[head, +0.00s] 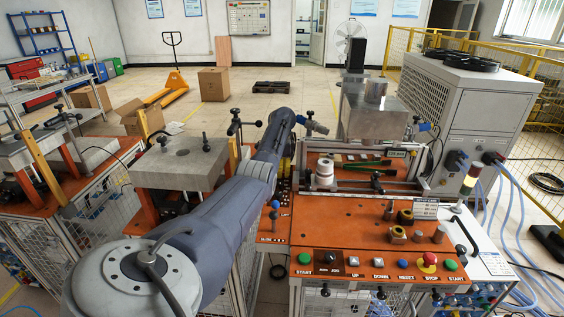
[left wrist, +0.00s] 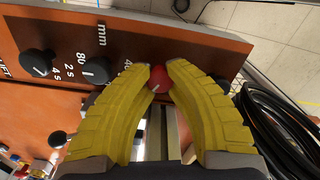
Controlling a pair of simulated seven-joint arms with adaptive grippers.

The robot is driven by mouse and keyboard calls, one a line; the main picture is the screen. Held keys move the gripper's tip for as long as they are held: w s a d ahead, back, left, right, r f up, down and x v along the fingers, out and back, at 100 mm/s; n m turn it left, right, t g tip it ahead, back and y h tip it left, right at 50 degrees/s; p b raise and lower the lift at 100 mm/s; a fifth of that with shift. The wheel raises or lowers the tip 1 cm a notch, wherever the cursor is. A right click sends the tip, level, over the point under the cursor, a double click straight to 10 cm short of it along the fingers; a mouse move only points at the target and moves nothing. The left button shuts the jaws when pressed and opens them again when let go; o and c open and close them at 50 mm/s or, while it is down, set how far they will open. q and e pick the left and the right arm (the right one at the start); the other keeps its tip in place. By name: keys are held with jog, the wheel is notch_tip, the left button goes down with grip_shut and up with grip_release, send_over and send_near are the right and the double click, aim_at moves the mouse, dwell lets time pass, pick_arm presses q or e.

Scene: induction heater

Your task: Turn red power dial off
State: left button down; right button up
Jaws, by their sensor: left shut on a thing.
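The red power dial (left wrist: 158,79) sits on the brown panel in the left wrist view, with a white mark on its lower left side. My left gripper (left wrist: 162,72) has its two yellow fingers shut on the dial, one tip on each side. The fingers cover part of the dial. In the head view, my left arm reaches across to the heater's panel. The dial is hidden there behind the arm. My right gripper shows in neither view.
Black dials (left wrist: 97,70) sit left of the red one on the same panel. Black cables (left wrist: 275,125) hang to the right of the fingers. In the head view, a front button row holds a red stop button (head: 427,259). A metal block (head: 181,162) stands left of the arm.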

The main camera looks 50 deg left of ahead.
pick_arm(q)
jog(key=shift+n, duration=2)
jog(key=c, duration=1.1)
grip_release()
jog(key=m, duration=0.7)
notch_tip(320, 180, up, 18)
jog(key=w+d+r+t+h, duration=0.1)
jog(key=w+d+r+t, duration=0.1)
jog(key=r, duration=0.4)
jog(key=w+d+r+t, duration=0.2)
jog(key=w+r+t, duration=0.2)
jog(key=w+r, duration=0.2)
jog(key=shift+r+h, duration=0.15)
jog(key=shift+h, duration=0.25)
